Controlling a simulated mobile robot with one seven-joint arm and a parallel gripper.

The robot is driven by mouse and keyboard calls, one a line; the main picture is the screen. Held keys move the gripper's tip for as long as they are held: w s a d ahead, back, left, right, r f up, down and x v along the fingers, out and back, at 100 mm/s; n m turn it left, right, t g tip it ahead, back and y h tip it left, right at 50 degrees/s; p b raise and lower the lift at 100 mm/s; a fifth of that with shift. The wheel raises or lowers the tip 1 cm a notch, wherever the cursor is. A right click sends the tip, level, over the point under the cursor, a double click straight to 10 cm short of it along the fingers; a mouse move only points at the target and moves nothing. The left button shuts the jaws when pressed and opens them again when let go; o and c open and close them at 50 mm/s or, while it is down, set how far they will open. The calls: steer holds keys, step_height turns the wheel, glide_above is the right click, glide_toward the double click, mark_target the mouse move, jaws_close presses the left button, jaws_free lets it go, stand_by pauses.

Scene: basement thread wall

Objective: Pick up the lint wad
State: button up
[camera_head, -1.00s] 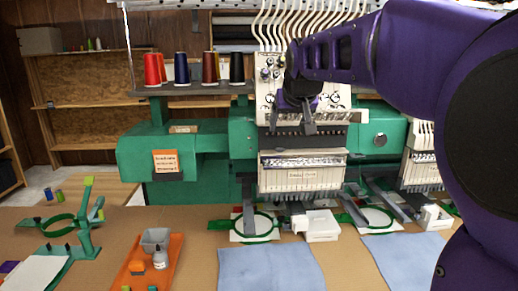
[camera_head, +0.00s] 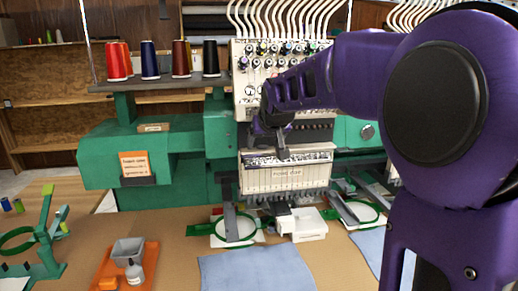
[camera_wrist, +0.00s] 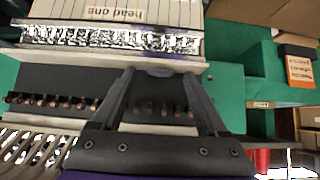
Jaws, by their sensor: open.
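I cannot make out the lint wad for certain in either view. A small dark grey shape (camera_wrist: 160,72) shows between my fingertips in the wrist view, and I cannot tell whether it is lint or part of the machine. My gripper (camera_head: 268,153) is open in front of the first embroidery head (camera_head: 285,180), just above its lower white panel. In the wrist view my gripper (camera_wrist: 160,80) has its two fingers apart, with the head's panel and metal needle strip beyond them. No held object is clear.
The green machine body (camera_head: 100,155) carries thread spools (camera_head: 149,60) on a shelf. Below are a green hoop (camera_head: 236,228), a white box (camera_head: 303,224), a blue cloth (camera_head: 255,268) and an orange tray (camera_head: 147,265) with a grey bin and bottle. Bare tabletop lies between tray and cloth.

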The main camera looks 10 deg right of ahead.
steer(key=shift+s, duration=0.1)
steer(key=shift+c, duration=0.7)
jaws_close()
steer(key=shift+r, duration=0.15)
